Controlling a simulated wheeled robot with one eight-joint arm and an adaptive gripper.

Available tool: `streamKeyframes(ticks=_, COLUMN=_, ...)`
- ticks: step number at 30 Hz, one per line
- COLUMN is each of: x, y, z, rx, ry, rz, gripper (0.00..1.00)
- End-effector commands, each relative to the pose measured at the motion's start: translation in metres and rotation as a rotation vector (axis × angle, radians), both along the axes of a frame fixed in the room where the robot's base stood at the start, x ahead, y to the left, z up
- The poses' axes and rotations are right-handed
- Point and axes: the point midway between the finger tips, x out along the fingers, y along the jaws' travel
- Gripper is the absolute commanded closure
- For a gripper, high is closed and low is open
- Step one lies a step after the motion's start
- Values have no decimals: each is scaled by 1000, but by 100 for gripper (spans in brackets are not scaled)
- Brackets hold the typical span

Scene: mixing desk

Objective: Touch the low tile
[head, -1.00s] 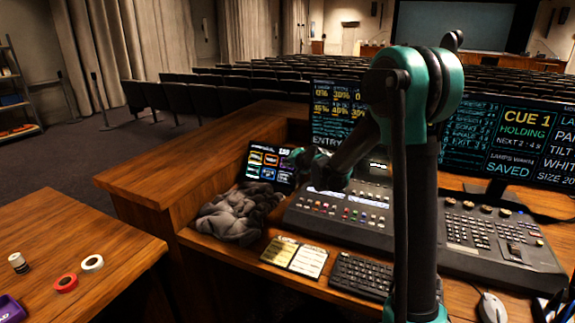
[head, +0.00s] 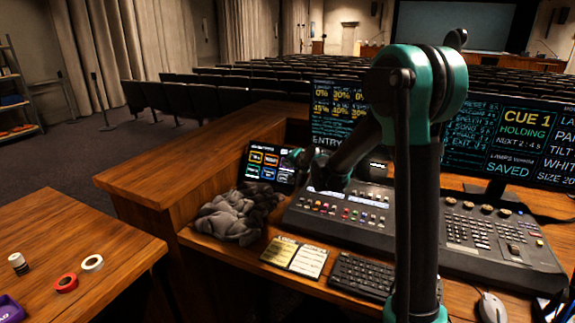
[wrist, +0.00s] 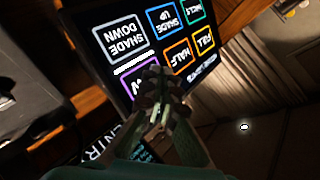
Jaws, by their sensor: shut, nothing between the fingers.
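The touch panel (head: 266,166) is a small dark screen tilted up on the desk, with coloured tiles. In the wrist view the panel (wrist: 112,16) appears upside down. A purple-edged tile (wrist: 137,86), with a letter that looks like the W of "LOW", is partly covered by my gripper (wrist: 153,74). The orange HALF tile (wrist: 166,60) and yellow FULL tile (wrist: 203,43) lie beside it. My gripper is shut and empty, its tips over the purple tile's edge. In the head view my gripper (head: 293,155) is at the panel's right edge. Whether it touches the glass is unclear.
A crumpled grey cloth (head: 237,214) lies in front of the panel. The mixing console (head: 345,215) is to its right, with monitors (head: 335,110) behind. Cue cards (head: 293,257) and a keyboard (head: 362,275) lie nearer. A wooden ledge (head: 200,165) rises at left.

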Motion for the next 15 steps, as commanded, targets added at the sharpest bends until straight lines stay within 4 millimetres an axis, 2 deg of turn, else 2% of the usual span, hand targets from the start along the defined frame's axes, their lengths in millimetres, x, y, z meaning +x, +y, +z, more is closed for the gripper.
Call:
streamKeyframes(ticks=11, x=-3, y=1, z=1, rx=-1, ry=0, rz=0, gripper=100)
streamKeyframes(ticks=15, x=-11, y=4, z=6, rx=-2, ry=-1, rz=2, gripper=100)
